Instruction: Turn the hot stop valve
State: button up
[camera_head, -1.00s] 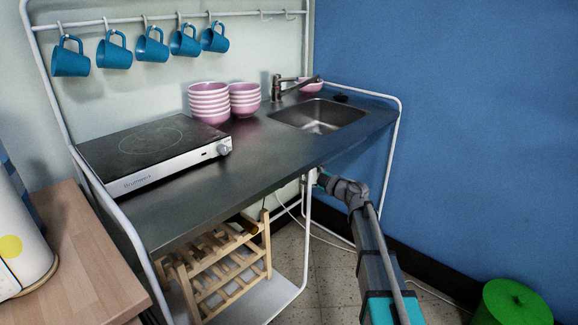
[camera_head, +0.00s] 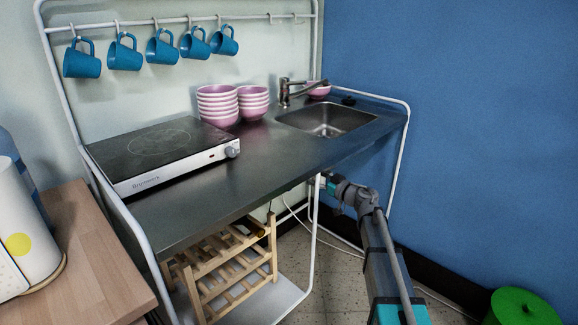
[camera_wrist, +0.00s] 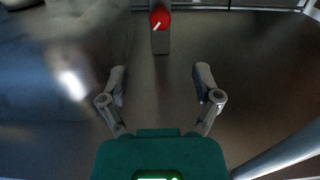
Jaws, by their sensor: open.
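The hot stop valve, a round red knob (camera_wrist: 160,19) with a pale mark on it, shows at the top centre of the wrist view. It sits on a grey fitting (camera_wrist: 160,43). My gripper (camera_wrist: 160,73) is open and empty in the wrist view, with its two fingers spread apart. The knob is ahead of the fingers, roughly midway between them, and not touching them. In the head view my arm reaches under the counter near the sink, and the valve is hidden there.
The dark counter (camera_head: 270,165) holds a sink (camera_head: 328,119), a hot plate (camera_head: 160,152) and pink bowls (camera_head: 217,103). White frame legs (camera_head: 314,235) and a wooden rack (camera_head: 225,265) stand below it. A green bin (camera_head: 518,307) is at lower right.

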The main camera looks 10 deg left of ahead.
jog(key=shift+w+a, duration=0.1)
jog(key=x, duration=1.3)
jog(key=shift+w+a, duration=0.15)
jog(key=shift+a, duration=0.05)
jog(key=shift+c, duration=0.2)
grip_shut()
